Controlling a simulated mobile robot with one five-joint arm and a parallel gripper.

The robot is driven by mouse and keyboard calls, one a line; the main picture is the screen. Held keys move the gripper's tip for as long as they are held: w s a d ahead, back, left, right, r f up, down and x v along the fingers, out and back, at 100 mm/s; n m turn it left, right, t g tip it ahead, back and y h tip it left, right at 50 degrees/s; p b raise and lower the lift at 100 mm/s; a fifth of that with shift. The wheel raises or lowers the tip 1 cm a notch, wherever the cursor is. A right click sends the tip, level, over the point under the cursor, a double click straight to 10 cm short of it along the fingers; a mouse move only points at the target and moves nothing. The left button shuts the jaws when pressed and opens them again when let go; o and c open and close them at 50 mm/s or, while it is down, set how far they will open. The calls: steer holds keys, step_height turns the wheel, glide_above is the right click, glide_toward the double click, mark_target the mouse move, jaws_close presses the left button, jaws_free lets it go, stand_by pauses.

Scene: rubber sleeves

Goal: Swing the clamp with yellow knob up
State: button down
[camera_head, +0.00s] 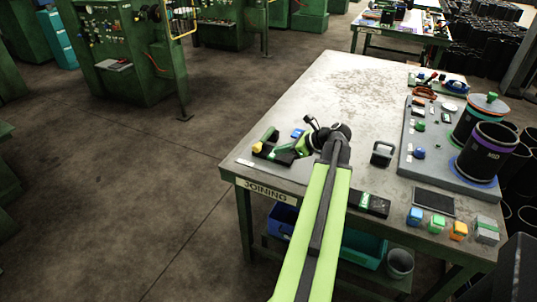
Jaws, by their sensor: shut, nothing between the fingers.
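The clamp with the yellow knob (257,148) is at the left front corner of the table, on a dark base with green parts. The knob is low, at the left end of the clamp. My arm reaches in from the front, and its wrist bends left over the table. My gripper (310,122) is shut and empty, to the right of the yellow knob and apart from it. The wrist hides part of what lies behind it. The exact tilt of the clamp arm is too small to tell.
The table (340,85) is bare across its middle and back. A blue piece (297,133) is beside the clamp. A grey board (450,170) with dark cylinders stands at the right. A black frame (382,153) and several coloured blocks (437,223) are near the front.

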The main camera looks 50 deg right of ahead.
mark_target(262, 162)
steer(key=b+x, duration=0.4)
steer(key=x, duration=0.5)
steer(key=shift+f+b, duration=0.1)
steer(key=shift+b, duration=0.25)
steer(key=shift+w+a+f, duration=0.1)
steer(key=shift+w, duration=0.15)
